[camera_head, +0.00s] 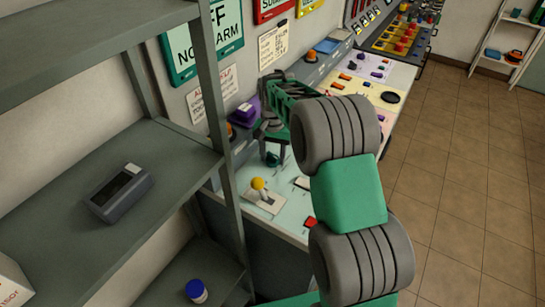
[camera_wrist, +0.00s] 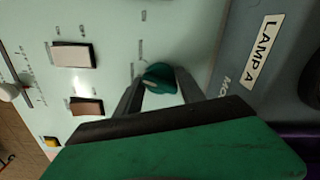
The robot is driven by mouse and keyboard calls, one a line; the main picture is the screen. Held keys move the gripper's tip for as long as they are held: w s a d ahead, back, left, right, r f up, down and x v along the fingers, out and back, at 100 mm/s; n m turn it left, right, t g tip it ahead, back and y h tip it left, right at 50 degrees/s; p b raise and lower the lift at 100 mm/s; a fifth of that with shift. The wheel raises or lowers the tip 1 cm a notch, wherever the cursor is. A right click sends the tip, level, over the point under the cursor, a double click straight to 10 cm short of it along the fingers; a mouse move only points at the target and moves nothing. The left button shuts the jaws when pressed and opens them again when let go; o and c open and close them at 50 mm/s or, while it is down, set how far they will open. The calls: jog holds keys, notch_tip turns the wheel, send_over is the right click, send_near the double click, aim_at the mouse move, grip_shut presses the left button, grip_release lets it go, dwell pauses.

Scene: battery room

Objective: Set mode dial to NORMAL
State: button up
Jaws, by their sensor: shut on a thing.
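The mode dial is a dark teal knob (camera_wrist: 158,75) on the pale panel, close to the grey strip whose lettering is partly cut off. In the head view the knob (camera_head: 272,159) shows just below my gripper (camera_head: 274,146). In the wrist view my gripper (camera_wrist: 160,88) has one finger on each side of the knob and is shut on it. The dial's pointer direction and its position marks are too small or hidden to read.
A yellow-knobbed lever (camera_head: 258,184) and a red button (camera_head: 310,222) are on the same panel. Two rocker switches (camera_wrist: 73,54) and a LAMP A label (camera_wrist: 268,37) flank the dial. A grey shelf (camera_head: 150,165) stands at left; floor (camera_head: 470,200) at right is clear.

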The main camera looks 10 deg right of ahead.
aim_at(273, 155)
jog(key=shift+r+n, duration=0.1)
jog(key=shift+n, duration=1.4)
jog(key=shift+w, duration=0.1)
jog(key=o, duration=1.2)
jog(key=shift+o, duration=0.2)
notch_tip(273, 155, up, 7)
jog(key=shift+r+b, duration=0.1)
jog(key=shift+b, duration=0.7)
jog(key=shift+r, duration=0.3)
